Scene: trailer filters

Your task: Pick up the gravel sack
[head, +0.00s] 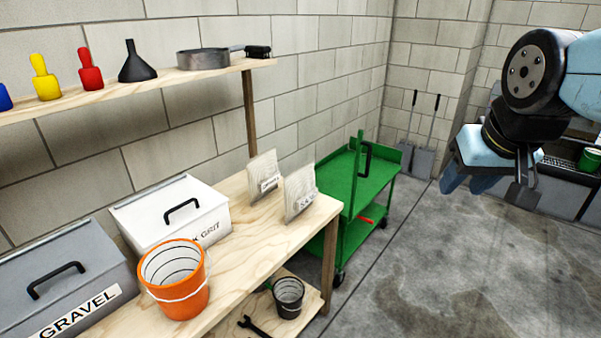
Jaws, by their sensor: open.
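Two pale upright sacks stand side by side at the right end of the wooden bench. The rear sack (263,174) has a small label too blurred for me to read, and part of it is hidden. The front sack (299,188) has a label that seems to read "SAND". I cannot tell for sure which one is the gravel sack. My gripper (487,190) is open and empty at the upper right, above the concrete floor. It is well to the right of both sacks, apart from them, with the green cart between.
The bench (240,262) also holds a grey GRAVEL bin (62,285), a white GRIT bin (172,215) and an orange bucket (174,285). A shelf (120,90) with scoops, a funnel and a pan overhangs the bench. A green cart (360,185) stands right of the sacks.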

